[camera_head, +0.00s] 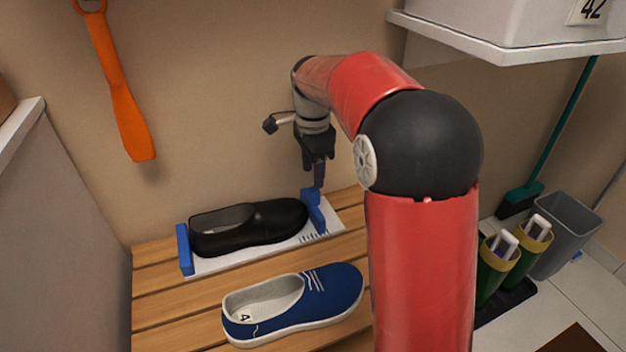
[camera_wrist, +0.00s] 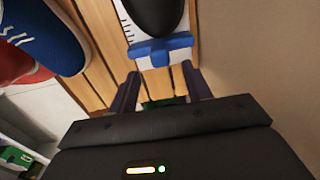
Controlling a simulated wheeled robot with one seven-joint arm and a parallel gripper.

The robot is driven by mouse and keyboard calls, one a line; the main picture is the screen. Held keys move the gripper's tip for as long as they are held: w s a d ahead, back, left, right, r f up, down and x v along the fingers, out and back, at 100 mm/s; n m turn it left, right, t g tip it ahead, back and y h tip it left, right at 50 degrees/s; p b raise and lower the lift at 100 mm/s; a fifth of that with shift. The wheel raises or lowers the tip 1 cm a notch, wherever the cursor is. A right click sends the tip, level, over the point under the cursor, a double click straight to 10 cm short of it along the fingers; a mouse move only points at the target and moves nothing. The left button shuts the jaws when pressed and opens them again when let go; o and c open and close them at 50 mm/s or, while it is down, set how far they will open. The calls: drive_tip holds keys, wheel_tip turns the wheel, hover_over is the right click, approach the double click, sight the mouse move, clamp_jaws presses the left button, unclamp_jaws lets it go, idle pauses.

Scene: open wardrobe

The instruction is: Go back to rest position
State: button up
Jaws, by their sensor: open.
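My gripper (camera_head: 318,172) points down above the right end of a white measuring board (camera_head: 215,262) with blue end stops. A blue stop (camera_head: 314,208) is just below the fingers in the head view. In the wrist view my gripper (camera_wrist: 160,84) has its two dark fingers apart, with the blue stop (camera_wrist: 160,48) beyond the gap and nothing held. I cannot tell whether a finger touches the stop. A black shoe (camera_head: 248,225) lies on the board between the two stops. Its tip also shows in the wrist view (camera_wrist: 155,15).
A blue shoe (camera_head: 292,302) lies on the slatted wooden bench (camera_head: 160,310) in front. An orange shoehorn (camera_head: 118,85) hangs on the wall. A white shelf (camera_head: 500,48) with a box juts out at upper right. Green boots (camera_head: 497,270) and a grey bin (camera_head: 566,235) stand right.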

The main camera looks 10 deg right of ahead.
drive_tip(key=shift+r, duration=0.6)
drive_tip(key=shift+s+r, duration=0.15)
drive_tip(key=s+d+r+n+t+p, duration=0.1)
drive_tip(key=s+n+t, duration=0.1)
drive_tip(key=s+n, duration=0.6)
drive_tip(key=s+d+r+n+t+p, duration=0.1)
drive_tip(key=s+n, duration=0.6)
drive_tip(key=s, duration=1.2)
drive_tip(key=d+t, duration=0.1)
drive_tip(key=t, duration=0.1)
drive_tip(key=shift+s+d+r+n+t, duration=0.2)
drive_tip(key=shift+n+t, duration=0.1)
drive_tip(key=shift+n, duration=0.1)
